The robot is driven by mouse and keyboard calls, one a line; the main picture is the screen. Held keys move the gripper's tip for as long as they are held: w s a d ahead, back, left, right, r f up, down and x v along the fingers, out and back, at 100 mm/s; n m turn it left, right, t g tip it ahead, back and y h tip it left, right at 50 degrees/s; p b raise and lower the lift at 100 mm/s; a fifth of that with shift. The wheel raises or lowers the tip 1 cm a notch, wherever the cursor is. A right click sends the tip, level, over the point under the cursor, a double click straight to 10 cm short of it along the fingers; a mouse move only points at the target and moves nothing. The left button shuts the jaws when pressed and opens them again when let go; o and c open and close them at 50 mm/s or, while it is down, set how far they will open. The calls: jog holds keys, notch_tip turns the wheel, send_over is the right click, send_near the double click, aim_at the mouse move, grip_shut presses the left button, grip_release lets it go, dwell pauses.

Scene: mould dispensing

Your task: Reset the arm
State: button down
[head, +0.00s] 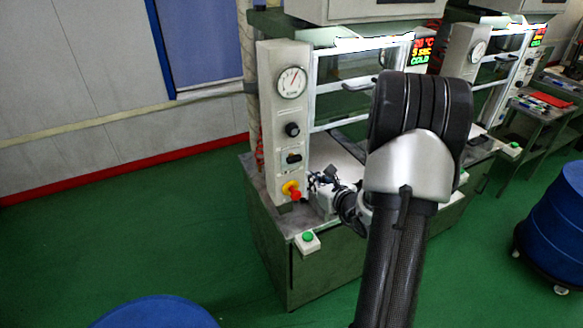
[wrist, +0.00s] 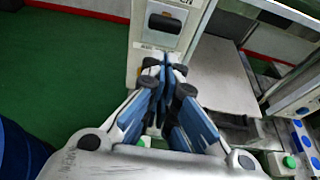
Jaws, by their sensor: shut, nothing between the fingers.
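My gripper (head: 322,180) is small and dark in the head view, in front of the press machine's control panel (head: 285,115), close to the red and yellow knob (head: 292,191). In the wrist view my gripper (wrist: 167,75) shows blue and grey fingers brought together at the tips, with nothing between them. My arm crosses the right half of the head view and covers part of the machine. Whether the fingers touch the panel cannot be told.
A second machine (head: 480,60) stands to the right. A green button box (head: 307,241) sits at the front corner of the first. Blue drums stand at bottom left (head: 155,315) and far right (head: 556,225). The green floor (head: 130,240) at left is clear.

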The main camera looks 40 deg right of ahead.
jog(key=a+r+n+g+y+b, duration=0.1)
jog(key=a+r+n+y, duration=0.3)
jog(key=a, duration=0.6)
jog(key=a+r+n+g+y, duration=0.1)
jog(key=a+r+n+y, duration=0.2)
jog(key=a+n, duration=0.5)
jog(key=a+r+n+g+y+b, duration=0.1)
jog(key=a+r+n+y, duration=0.25)
jog(key=a, duration=0.75)
jog(key=s+a+f+n+g+h+b, duration=0.1)
jog(key=s+a+n+g, duration=0.2)
jog(key=s+a+n, duration=0.4)
jog(key=s+a+f+n+g+h+b, duration=0.1)
jog(key=s+a+n+g, duration=0.3)
jog(key=s+n, duration=0.4)
jog(key=s+d+n+t+h+b, duration=0.1)
jog(key=s+d+n+h, duration=0.4)
jog(key=s+n, duration=0.3)
jog(key=shift+s+d+r, duration=0.3)
jog(key=shift+d, duration=0.45)
jog(key=shift+d+h, duration=0.15)
jog(key=shift+h, duration=0.1)
